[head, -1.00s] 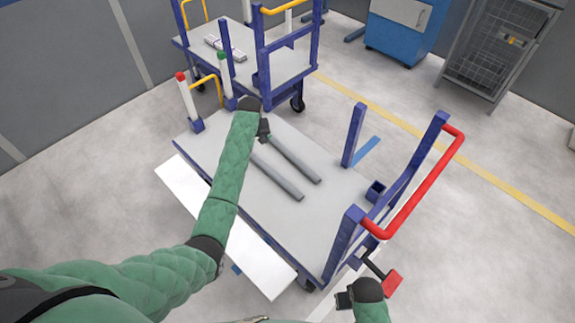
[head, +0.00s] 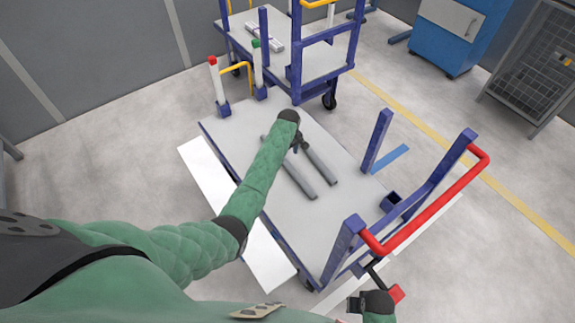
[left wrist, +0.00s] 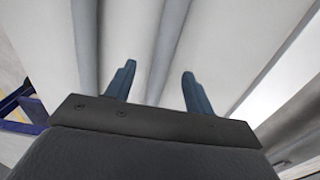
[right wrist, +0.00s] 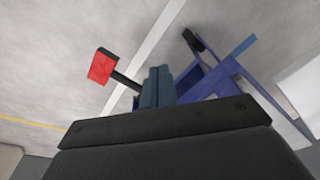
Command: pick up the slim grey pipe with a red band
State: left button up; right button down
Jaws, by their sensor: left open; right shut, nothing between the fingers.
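Two slim grey pipes lie side by side on the flat cart: a left pipe (head: 300,182) and a right pipe (head: 322,167). No red band shows on either; their far parts are partly hidden by my left arm and hand. My left gripper (head: 298,143) is over the far part of the right pipe, fingers pointing down. In the left wrist view its fingers (left wrist: 160,85) are apart, with pale and grey lengthwise surfaces beyond; I cannot tell whether they touch a pipe. My right gripper (right wrist: 157,87) is shut and empty, low beside the cart's near right corner.
The cart deck (head: 235,130) carries blue uprights and a red handle (head: 430,235). White posts with a red cap (head: 214,75) and a green cap (head: 257,65) stand at its far left. A second cart (head: 300,65) stands behind. A red pedal (right wrist: 103,66) is near my right gripper.

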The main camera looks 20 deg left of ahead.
aim_at(288, 164)
pick_arm(q)
jog(key=shift+a+f, duration=0.1)
jog(key=shift+f, duration=0.7)
jog(key=f, duration=0.2)
jog(key=s+f+p, duration=0.1)
jog(key=f, duration=0.1)
jog(key=shift+f+p, duration=0.3)
jog(key=shift+f, duration=0.35)
pick_arm(e)
notch_tip(288, 164, down, 6)
jog(key=s, duration=0.1)
jog(key=shift+s+d, duration=0.4)
jog(key=shift+f, duration=0.1)
pick_arm(q)
jog(key=c, duration=1)
jog(key=shift+c, duration=0.5)
jog(key=shift+w+r, duration=0.1)
jog(key=shift+r, duration=0.05)
